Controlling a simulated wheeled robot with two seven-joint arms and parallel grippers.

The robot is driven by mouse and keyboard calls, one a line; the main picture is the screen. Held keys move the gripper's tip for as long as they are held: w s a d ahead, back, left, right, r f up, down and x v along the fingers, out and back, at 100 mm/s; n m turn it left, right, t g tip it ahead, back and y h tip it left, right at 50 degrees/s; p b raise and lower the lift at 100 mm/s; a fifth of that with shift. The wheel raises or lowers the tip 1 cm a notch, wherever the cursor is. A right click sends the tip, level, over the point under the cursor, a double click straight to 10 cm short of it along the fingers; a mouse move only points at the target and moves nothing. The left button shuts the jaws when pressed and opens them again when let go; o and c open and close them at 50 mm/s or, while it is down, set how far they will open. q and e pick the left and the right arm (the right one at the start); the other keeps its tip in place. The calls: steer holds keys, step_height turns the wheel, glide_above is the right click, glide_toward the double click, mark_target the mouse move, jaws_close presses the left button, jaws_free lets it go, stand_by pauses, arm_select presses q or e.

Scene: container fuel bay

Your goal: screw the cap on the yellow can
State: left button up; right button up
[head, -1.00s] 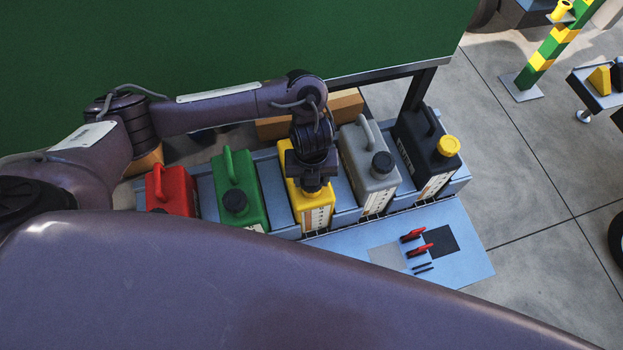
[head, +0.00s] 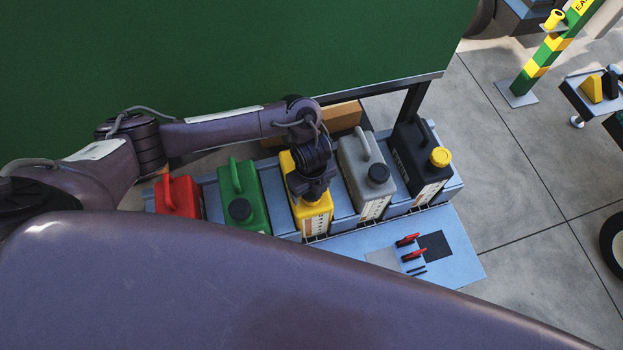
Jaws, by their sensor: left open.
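The yellow can (head: 314,223) stands in the middle compartment of the blue rack, between the green can and the grey can. My left gripper (head: 312,198) points down right over the top of the yellow can. The gripper and wrist hide the can's neck, so I cannot see whether a cap sits there. The jaws are open; the fingertips are small and dark, and contact with the can cannot be made out. My right gripper is not in view.
The rack also holds a red can (head: 178,197), a green can (head: 240,185), a grey can (head: 362,165) and a black can (head: 412,160) with a yellow cap (head: 440,157). A blue panel (head: 455,262) with red handles (head: 414,253) lies in front. A green container wall (head: 240,70) rises behind.

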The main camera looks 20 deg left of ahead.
arm_select(q)
steer(key=n+p, duration=0.2)
steer(key=n, duration=0.1)
steer(key=n+p, duration=0.3)
steer(key=r+n+p, duration=0.1)
steer(key=n+p, duration=0.2)
steer(key=shift+s+n, duration=0.1)
steer(key=shift+n, duration=0.2)
steer(key=shift+d+f+n, duration=0.1)
steer(key=shift+f+n, duration=0.4)
steer(key=shift+n, duration=0.7)
steer(key=shift+f+n+b, duration=0.1)
steer(key=shift+n+b, duration=0.2)
steer(key=shift+n, duration=0.7)
steer(key=n, duration=1.2)
steer(key=c, duration=1.2)
steer(key=shift+o, duration=0.2)
steer(key=m, duration=0.4)
steer(key=shift+w+m, duration=0.2)
steer(key=shift+m, duration=0.1)
steer(key=m, duration=0.4)
steer(key=o, duration=1)
steer(key=shift+m, duration=0.3)
steer(key=shift+s, duration=0.1)
